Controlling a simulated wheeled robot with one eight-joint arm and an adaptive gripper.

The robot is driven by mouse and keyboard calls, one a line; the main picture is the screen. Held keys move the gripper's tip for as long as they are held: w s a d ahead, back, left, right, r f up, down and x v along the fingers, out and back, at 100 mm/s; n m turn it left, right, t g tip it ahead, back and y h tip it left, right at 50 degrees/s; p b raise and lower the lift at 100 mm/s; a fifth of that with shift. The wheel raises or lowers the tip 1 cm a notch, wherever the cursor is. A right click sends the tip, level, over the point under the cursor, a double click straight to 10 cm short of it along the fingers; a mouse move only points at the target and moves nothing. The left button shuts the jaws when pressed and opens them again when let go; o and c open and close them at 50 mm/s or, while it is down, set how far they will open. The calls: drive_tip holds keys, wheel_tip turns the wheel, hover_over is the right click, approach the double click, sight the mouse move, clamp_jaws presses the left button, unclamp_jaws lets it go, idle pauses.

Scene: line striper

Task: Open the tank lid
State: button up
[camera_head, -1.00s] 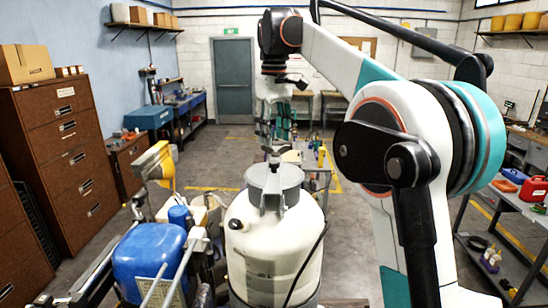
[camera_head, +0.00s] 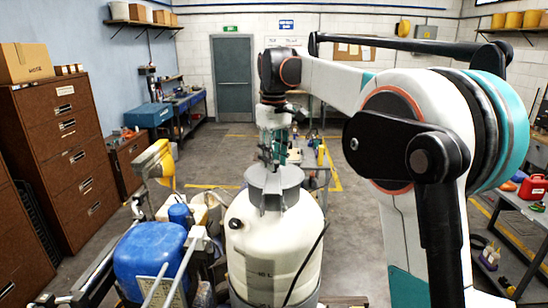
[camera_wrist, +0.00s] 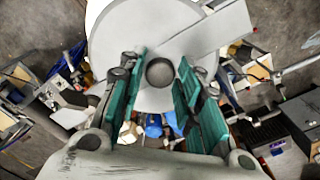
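The tank (camera_head: 275,255) is a cream-white drum standing upright in the front middle of the head view. Its round grey lid (camera_head: 290,181) lies on top, flat and closed as far as I can see. The wrist view shows the lid from above as a pale grey disc (camera_wrist: 112,42) with a dark round knob (camera_wrist: 160,72) in the middle and a flat bar (camera_wrist: 205,32) running to the upper right. My gripper (camera_wrist: 162,66) is open, its teal fingers on either side of the knob with gaps showing. In the head view my gripper (camera_head: 272,160) points down just above the lid; contact cannot be told.
A blue motor cover (camera_head: 150,262) and a yellow part (camera_head: 155,162) stand left of the tank. A dark hose (camera_head: 308,265) runs down the tank's right side. Brown drawer cabinets (camera_head: 65,150) line the left; a bench with a red can (camera_head: 531,188) is at right.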

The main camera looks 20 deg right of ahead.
clamp_jaws()
drive_tip(key=shift+s+r+t, duration=0.15)
drive_tip(key=shift+r+t, duration=0.1)
drive_tip(key=shift+t, duration=0.05)
drive_tip(key=shift+s+a+r+t+b, duration=0.2)
drive_tip(key=shift+s+r+t+b, duration=0.2)
drive_tip(key=shift+s, duration=0.1)
drive_tip(key=s+a+r+t+h+b, duration=0.1)
drive_tip(key=s+t, duration=0.1)
drive_tip(key=s+t+b, duration=0.1)
drive_tip(key=s+t, duration=0.1)
drive_tip(key=s, duration=0.1)
drive_tip(key=s+a+r+t+h+b, duration=0.1)
drive_tip(key=s+t+b, duration=0.1)
drive_tip(key=s, duration=0.1)
drive_tip(key=shift+a+r+t+h, duration=0.3)
drive_tip(key=shift+t, duration=0.1)
drive_tip(key=s+a+f+t+h+b, duration=0.1)
drive_tip(key=s+a+f+t+b, duration=0.1)
drive_tip(key=s, duration=0.4)
drive_tip(key=s+a+f+t+h+b, duration=0.1)
drive_tip(key=s+f+t+b, duration=0.2)
drive_tip(key=s+t+b, duration=0.2)
drive_tip(key=shift+s+a+f+t+h, duration=0.3)
drive_tip(key=shift+s+a+f+t, duration=0.1)
drive_tip(key=shift+s, duration=0.3)
